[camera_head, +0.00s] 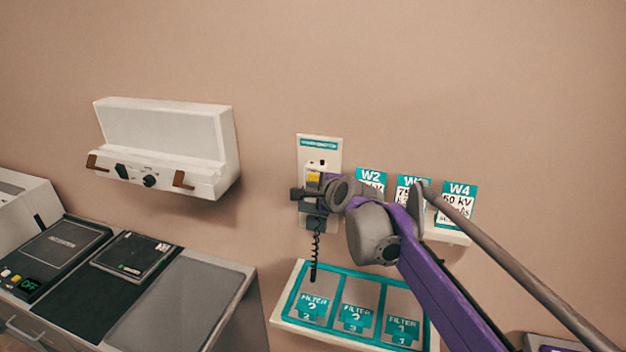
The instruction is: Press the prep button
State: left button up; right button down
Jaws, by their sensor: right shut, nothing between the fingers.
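A pale wall panel (319,152) with a teal label strip at its top is mounted in the middle of the back wall. A yellow part (313,177) shows on it, just above my right gripper; I cannot read any marking on it, and cannot tell for sure whether it is the prep button. My right gripper (306,196) is shut and empty in front of the panel's lower half and hides much of it. I cannot tell whether it touches the panel. A black coiled cord (315,246) hangs below the gripper. My left gripper is not in view.
White wall unit (165,135) with brown handles hangs at left. Teal-edged filter tray (291,300) lies below the panel. W-labelled cards (459,200) stand on a ledge at right, partly behind my arm.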

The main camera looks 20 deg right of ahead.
jog(key=shift+w+d, duration=0.1)
jog(key=shift+w, duration=0.05)
dwell(0.4)
jog(key=shift+w+d, duration=0.15)
jog(key=shift+w, duration=0.1)
jog(key=shift+w+d+p, duration=0.3)
jog(key=shift+w, duration=0.1)
dwell(0.8)
jog(key=shift+s+a, duration=0.1)
jog(key=shift+s, duration=0.05)
jog(key=shift+s+a, duration=0.4)
jog(key=shift+s, duration=0.3)
jog(key=shift+a+b, duration=0.1)
jog(key=shift+b, duration=0.2)
